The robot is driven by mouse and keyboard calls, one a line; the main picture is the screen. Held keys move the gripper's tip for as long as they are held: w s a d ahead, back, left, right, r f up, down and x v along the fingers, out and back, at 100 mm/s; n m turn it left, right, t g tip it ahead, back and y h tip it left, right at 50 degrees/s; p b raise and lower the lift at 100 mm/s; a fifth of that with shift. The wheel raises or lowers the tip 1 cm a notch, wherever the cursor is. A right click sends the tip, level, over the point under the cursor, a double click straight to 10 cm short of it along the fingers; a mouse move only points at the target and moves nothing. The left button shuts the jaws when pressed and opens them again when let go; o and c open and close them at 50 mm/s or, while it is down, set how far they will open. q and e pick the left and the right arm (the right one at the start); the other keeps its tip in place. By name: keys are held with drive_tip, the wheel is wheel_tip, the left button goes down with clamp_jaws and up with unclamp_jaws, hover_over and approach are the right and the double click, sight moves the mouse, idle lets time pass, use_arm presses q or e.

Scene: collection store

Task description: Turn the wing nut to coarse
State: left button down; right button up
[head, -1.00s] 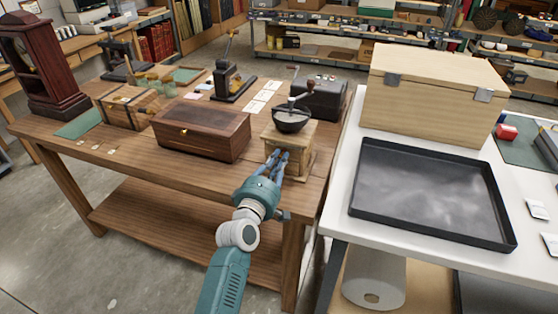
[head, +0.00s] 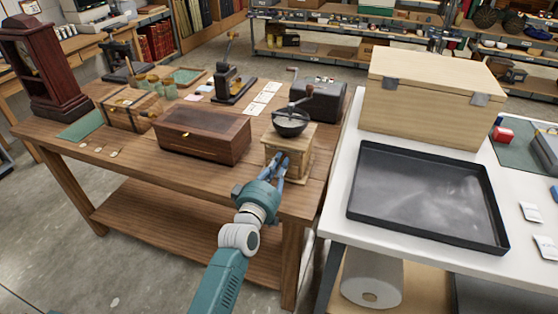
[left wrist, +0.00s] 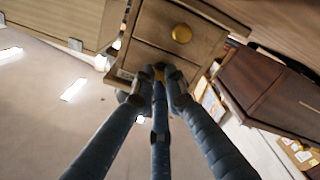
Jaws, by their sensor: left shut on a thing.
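A wooden coffee grinder (head: 301,140) with a dark bowl (head: 290,121) and a crank on top stands near the right front of the wooden table. My left gripper (head: 281,163) is at the grinder's front. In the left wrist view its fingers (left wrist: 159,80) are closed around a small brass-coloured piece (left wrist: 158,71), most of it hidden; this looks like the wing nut. A round brass knob (left wrist: 181,33) on the grinder's drawer shows beyond the fingertips. I cannot read any coarse or fine marking. My right gripper is not in view.
A dark wooden box (head: 203,134) stands left of the grinder, and a dark grey device (head: 320,101) behind it. To the right, a white table holds a black tray (head: 428,197) and a large pale wooden chest (head: 434,98).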

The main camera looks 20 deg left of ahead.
use_arm(q)
drive_tip(key=shift+f+m+p, duration=0.35)
drive_tip(key=shift+m, duration=0.45)
drive_tip(key=shift+f, duration=0.1)
drive_tip(key=c, duration=1.8)
unclamp_jaws()
drive_tip(key=shift+s, duration=0.1)
drive_tip(key=shift+c, duration=0.2)
drive_tip(key=shift+r, duration=0.2)
drive_tip(key=s, duration=1.2)
drive_tip(key=shift+a, duration=0.25)
